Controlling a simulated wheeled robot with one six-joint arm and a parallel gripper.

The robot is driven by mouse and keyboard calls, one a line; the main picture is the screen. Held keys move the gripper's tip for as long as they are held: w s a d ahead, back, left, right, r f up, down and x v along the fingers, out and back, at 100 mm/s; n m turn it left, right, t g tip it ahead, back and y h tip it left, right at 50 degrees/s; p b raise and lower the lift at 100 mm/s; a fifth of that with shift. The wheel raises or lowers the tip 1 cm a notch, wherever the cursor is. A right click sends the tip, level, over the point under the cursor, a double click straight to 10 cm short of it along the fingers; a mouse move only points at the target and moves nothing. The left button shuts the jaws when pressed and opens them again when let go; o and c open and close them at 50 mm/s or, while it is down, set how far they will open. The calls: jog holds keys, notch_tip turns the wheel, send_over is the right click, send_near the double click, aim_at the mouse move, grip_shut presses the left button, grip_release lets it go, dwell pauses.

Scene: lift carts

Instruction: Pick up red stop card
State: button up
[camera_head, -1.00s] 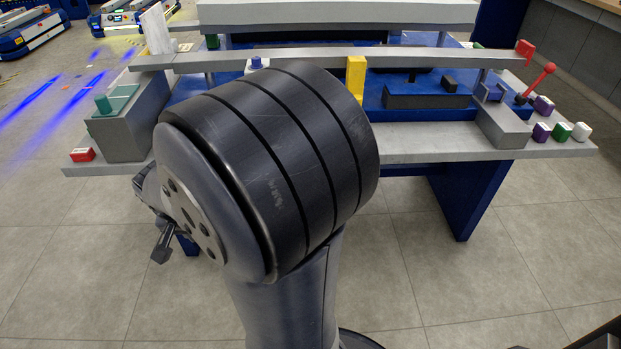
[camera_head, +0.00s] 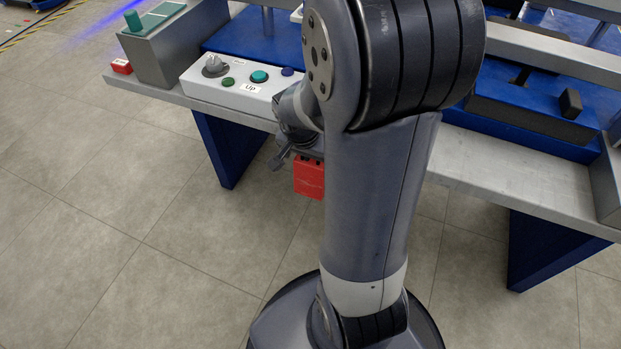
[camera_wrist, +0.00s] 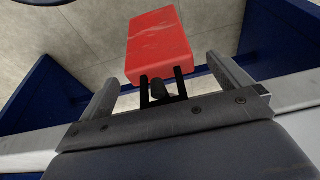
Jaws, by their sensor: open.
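The red stop card (camera_head: 309,178) shows in the head view as a red block below the table's front edge, just left of my upright arm link, which may hide part of it. In the wrist view the red card (camera_wrist: 160,45) is at top centre, beyond two short black prongs that meet its near edge. My gripper (camera_wrist: 162,70) is open, with one grey finger on each side of the prongs and clear space beside them. In the head view my gripper is mostly hidden by my arm; a dark finger shows left of the card.
The table (camera_head: 150,88) spans the view, with blue legs (camera_head: 225,145) below. On it are a white button box (camera_head: 235,90) marked "Up", a grey box (camera_head: 165,50) and a small red block (camera_head: 121,66). The tiled floor (camera_head: 130,250) at left is clear.

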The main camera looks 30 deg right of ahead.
jog(key=shift+x, duration=1.15)
jog(key=c, duration=1.3)
